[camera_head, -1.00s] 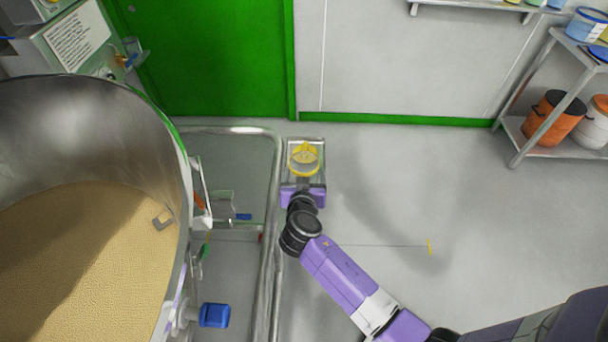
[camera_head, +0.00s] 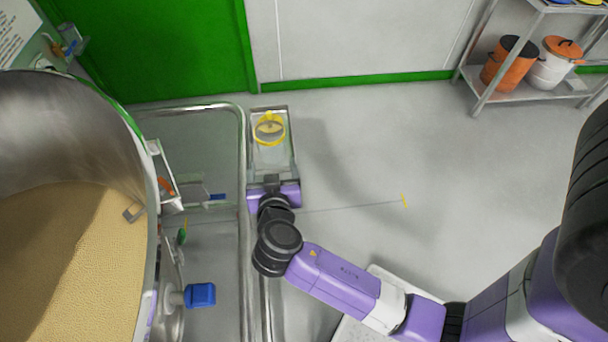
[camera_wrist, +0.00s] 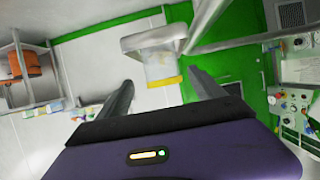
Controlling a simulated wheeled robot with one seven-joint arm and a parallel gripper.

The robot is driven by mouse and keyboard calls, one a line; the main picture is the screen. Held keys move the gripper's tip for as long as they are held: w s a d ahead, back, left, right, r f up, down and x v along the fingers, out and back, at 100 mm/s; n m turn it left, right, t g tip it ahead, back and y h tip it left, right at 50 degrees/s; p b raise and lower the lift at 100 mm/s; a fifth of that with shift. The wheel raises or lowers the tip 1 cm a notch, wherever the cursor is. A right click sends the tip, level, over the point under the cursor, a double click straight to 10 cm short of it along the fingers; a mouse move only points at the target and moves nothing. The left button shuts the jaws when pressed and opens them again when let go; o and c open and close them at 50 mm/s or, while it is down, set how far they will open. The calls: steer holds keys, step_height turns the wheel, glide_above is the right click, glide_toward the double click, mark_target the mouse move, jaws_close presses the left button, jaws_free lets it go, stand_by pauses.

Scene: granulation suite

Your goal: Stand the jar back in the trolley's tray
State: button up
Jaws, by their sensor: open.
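The jar (camera_head: 269,130), clear-walled with a yellow top, stands upright in the small metal tray (camera_head: 285,160) at the right side of the trolley's rail. In the wrist view the picture is turned over, and the jar (camera_wrist: 160,68) shows its yellow band low, with the pale tray (camera_wrist: 150,38) above it. My gripper (camera_head: 272,165) is at the near end of the tray, apart from the jar. In the wrist view my gripper (camera_wrist: 161,77) is open, its two dark fingers spread with nothing held between them. The jar lies beyond the fingertips.
A large steel bowl (camera_head: 75,120) of tan granules stands on the left, beside the trolley's tubular rail (camera_head: 243,230). A green and white wall is behind. A shelf rack (camera_head: 515,92) with orange and white buckets stands at the right. The grey floor between is clear.

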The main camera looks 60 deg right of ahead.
steer(key=s+a+f+n+t+y, duration=0.1)
steer(key=s+a+f+n+y, duration=0.1)
steer(key=s+a+n+y, duration=0.25)
steer(key=s+a+f+n+t+y, duration=0.2)
steer(key=s+a+f+y, duration=0.1)
steer(key=s+a, duration=0.35)
steer(key=s+a+r+n+t+y, duration=0.2)
steer(key=s+r+n+t+y, duration=0.1)
steer(key=s+r, duration=1)
step_height(320, 180, up, 3)
steer(key=shift+s+a+r+n+t, duration=0.2)
steer(key=shift+s+a+n+t, duration=0.1)
steer(key=shift+n+t, duration=0.15)
